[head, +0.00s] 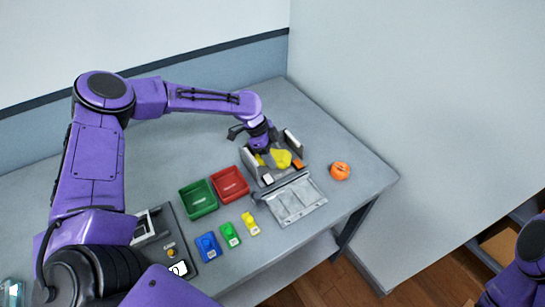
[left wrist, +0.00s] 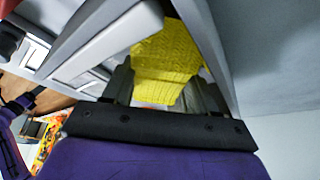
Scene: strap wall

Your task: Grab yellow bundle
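The yellow bundle (head: 282,158) lies in an open grey box-like holder (head: 266,176) at the back right of the table. My left gripper (head: 260,152) reaches down over the holder. In the left wrist view the yellow bundle (left wrist: 165,55) has a knitted-looking texture and fills the gap between the two dark fingers (left wrist: 160,92). The fingers stand apart, one on each side of it. I cannot tell whether they press on it or only stand around it. My right gripper is outside the frames; only part of my right arm shows at the lower right of the head view.
A red tray (head: 230,184) and a green tray (head: 198,199) sit left of the holder. Blue, green and yellow small items lie in front of them. An orange round fruit (head: 340,171) lies to the right. A grey clear-lidded panel (head: 294,201) is in front. A wall stands behind.

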